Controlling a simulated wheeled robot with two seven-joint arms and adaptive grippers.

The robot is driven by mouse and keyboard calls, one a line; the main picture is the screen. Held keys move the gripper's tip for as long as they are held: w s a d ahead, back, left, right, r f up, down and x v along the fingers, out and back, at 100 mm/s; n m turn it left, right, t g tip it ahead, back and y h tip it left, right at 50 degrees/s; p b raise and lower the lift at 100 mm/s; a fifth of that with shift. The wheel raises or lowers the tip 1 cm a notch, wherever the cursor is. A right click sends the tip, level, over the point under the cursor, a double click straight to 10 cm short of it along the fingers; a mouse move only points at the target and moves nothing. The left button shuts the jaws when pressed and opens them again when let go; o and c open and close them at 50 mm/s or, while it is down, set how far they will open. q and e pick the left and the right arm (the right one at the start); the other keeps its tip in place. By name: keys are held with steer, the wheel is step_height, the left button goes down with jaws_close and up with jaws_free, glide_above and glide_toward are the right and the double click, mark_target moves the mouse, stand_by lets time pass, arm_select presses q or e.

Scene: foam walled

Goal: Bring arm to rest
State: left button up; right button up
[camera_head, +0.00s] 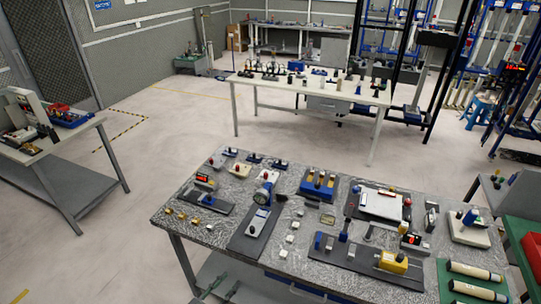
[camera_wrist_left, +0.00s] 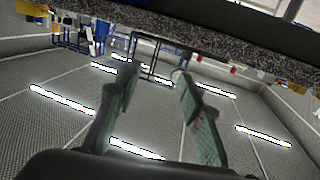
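My left gripper (camera_wrist_left: 156,74) shows in the left wrist view. Its two green-padded fingers stand apart, with nothing between them. That view is upside down, with the ceiling lights low in the picture and a speckled table edge (camera_wrist_left: 200,48) across the top. The gripper is apart from that edge as far as I can tell. I cannot make out either gripper clearly in the head view. My right gripper is in neither view.
A speckled worktable (camera_head: 225,236) with many devices fills the front of the head view. A white table (camera_head: 250,88) stands behind it, and another table (camera_head: 60,150) at the left. Bare floor (camera_head: 110,240) lies between. Racks (camera_head: 400,40) stand at the back right.

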arm_select(q)
steer(key=s+a+f+n+g+y, duration=0.1)
steer(key=a+f+y, duration=0.25)
steer(key=f, duration=0.45)
steer(key=s+a+f+n+y, duration=0.1)
steer(key=a+f+n+y, duration=0.1)
steer(key=a+f, duration=0.45)
steer(key=s+a+f+n+g+y, duration=0.1)
steer(key=s+a+f, duration=0.1)
steer(key=s+f, duration=0.35)
steer(key=s+a+f+g+y, duration=0.1)
steer(key=s+a+f+g, duration=0.1)
steer(key=f, duration=0.6)
steer(key=s+a+f+n+g+y, duration=0.1)
steer(key=s+a+f, duration=0.1)
steer(key=s+f, duration=0.35)
steer(key=s+f+g, duration=0.2)
steer(key=s+f, duration=0.4)
steer(key=s, duration=0.5)
steer(key=s+a+f+g+y, duration=0.1)
steer(key=s+f+g, duration=0.2)
steer(key=s, duration=0.9)
steer(key=s+a+f+g+y, duration=0.1)
steer(key=s+f+g, duration=0.2)
steer(key=s+f, duration=0.7)
steer(key=shift+s+n+b, duration=0.3)
steer(key=shift+s+n, duration=0.1)
steer(key=shift+s, duration=0.75)
steer(key=shift+a+f, duration=0.1)
